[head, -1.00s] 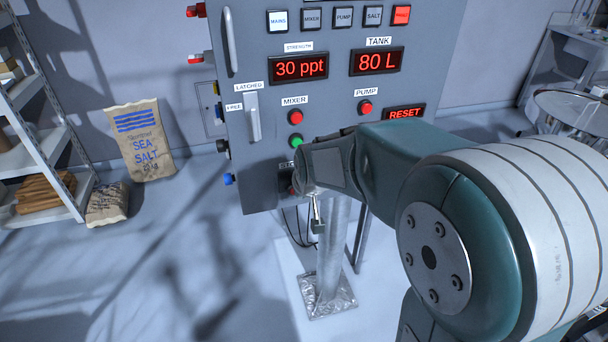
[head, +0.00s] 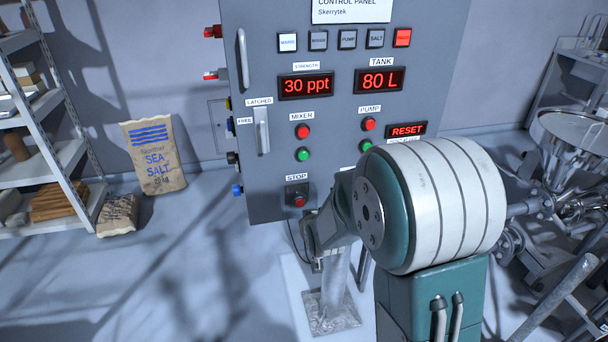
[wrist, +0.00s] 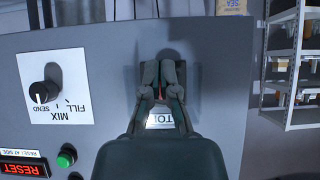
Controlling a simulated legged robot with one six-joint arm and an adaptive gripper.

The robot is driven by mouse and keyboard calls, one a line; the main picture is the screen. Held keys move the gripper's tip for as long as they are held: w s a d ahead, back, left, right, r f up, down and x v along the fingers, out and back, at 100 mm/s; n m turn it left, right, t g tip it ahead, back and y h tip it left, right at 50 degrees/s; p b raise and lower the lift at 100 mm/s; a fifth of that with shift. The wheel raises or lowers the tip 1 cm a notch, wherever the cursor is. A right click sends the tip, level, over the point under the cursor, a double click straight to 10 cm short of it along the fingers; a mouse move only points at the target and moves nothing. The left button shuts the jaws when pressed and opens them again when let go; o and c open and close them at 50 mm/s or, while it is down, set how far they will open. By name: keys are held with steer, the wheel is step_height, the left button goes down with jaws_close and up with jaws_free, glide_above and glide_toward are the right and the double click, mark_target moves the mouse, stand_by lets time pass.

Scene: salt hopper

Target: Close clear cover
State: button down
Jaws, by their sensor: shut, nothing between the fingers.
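The red stop button (head: 299,202) sits in a dark square housing under a STOP label (head: 297,177), low on the grey control panel (head: 240,150). I cannot make out a clear cover as a separate piece in the head view. My gripper (head: 317,264) is below and slightly right of the button there, small and partly hidden by my arm. In the wrist view, which shows the panel upside down, my gripper (wrist: 162,92) is shut and empty in front of the stop area. It hides part of the STOP label (wrist: 160,120), and a little red shows between the fingers.
A latch handle (head: 262,131) and lit buttons stand out from the panel. A FILL/MIX/SEND knob (wrist: 44,92) sits beside the stop area. A metal post (head: 336,285) stands below the panel.

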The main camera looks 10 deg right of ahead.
steer(key=shift+w+f, duration=0.55)
steer(key=shift+f, duration=0.15)
stand_by(0.4)
